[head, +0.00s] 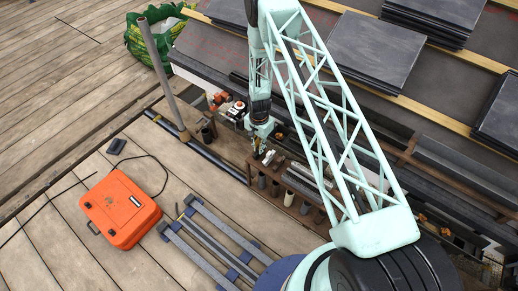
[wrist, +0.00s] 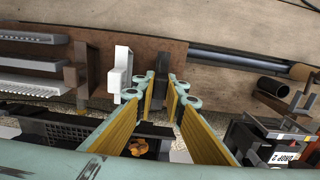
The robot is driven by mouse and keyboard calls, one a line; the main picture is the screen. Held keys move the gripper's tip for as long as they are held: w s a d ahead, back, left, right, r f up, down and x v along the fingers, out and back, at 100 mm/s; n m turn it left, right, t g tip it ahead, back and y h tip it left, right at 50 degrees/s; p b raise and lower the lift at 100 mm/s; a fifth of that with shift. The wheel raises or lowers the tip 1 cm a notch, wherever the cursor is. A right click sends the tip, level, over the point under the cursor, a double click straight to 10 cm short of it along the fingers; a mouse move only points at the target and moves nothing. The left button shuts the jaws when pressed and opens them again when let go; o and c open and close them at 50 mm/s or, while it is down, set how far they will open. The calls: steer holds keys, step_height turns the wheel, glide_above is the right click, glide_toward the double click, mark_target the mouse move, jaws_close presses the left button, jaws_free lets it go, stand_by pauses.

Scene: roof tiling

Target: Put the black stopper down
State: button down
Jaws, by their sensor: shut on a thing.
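My gripper (head: 261,143) hangs over the brown wooden bench strip beside the roof edge in the head view. In the wrist view its two yellow-padded fingers (wrist: 162,88) are close together, with a narrow dark piece, seemingly the black stopper (wrist: 159,92), between the tips. The stopper's lower part is hard to tell from the dark things behind it. In the head view the arm and gripper hide the stopper. The brown board (wrist: 220,58) lies beyond the fingertips in the wrist view.
A white block (wrist: 121,72) and grey channel pieces (wrist: 28,60) are left of the fingers. A black pipe (wrist: 235,62) lies to the right, near a bin with a white label (wrist: 284,157). An orange case (head: 120,208) rests on the deck; slate stacks (head: 370,50) lie on the roof.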

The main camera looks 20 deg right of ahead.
steer(key=shift+f, duration=0.1)
steer(key=c, duration=2.7)
jaws_free()
steer(key=shift+r+p, duration=1.05)
steer(key=shift+r, duration=5.1)
steer(key=shift+w+r, duration=0.1)
